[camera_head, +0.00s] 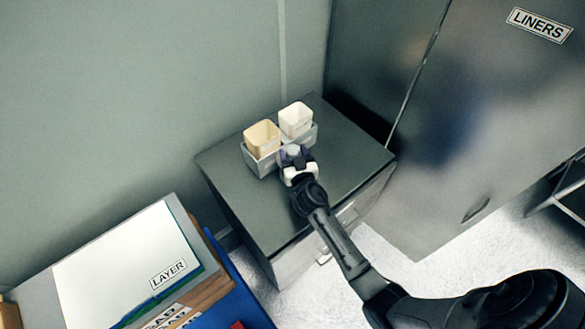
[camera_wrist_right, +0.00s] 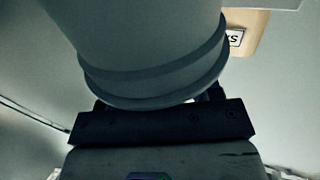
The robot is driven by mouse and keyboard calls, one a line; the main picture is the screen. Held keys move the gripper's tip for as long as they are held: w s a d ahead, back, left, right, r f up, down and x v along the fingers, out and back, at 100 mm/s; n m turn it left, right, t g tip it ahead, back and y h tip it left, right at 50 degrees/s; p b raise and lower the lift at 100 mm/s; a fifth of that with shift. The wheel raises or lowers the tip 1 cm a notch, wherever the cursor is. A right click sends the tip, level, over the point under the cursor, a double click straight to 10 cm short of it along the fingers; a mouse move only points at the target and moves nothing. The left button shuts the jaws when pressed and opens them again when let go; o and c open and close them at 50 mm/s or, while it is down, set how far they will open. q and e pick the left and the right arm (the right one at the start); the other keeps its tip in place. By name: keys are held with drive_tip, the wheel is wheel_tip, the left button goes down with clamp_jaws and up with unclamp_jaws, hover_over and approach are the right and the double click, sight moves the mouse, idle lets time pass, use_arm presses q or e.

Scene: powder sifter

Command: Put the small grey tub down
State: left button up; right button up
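My right gripper (camera_head: 296,165) is at the front edge of a grey divided holder (camera_head: 263,168) on a dark cabinet top. The small grey tub (camera_wrist_right: 145,45) fills the upper middle of the right wrist view, ringed by a ridge, right at the gripper. In the head view only a small pale grey part of it (camera_head: 293,150) shows between the fingers. The gripper appears shut on it; the fingertips are mostly hidden. I cannot tell whether the tub touches the holder or the cabinet top. My left gripper is not in view.
A beige cup (camera_head: 262,138) and a white cup (camera_head: 296,119) stand in the holder. The dark cabinet top (camera_head: 345,150) is clear to its right and front. A tall LINERS cabinet (camera_head: 480,110) stands at right. A white LAYER board (camera_head: 125,260) lies lower left.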

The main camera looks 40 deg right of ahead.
clamp_jaws()
idle(0.3)
drive_tip(key=shift+r, duration=0.15)
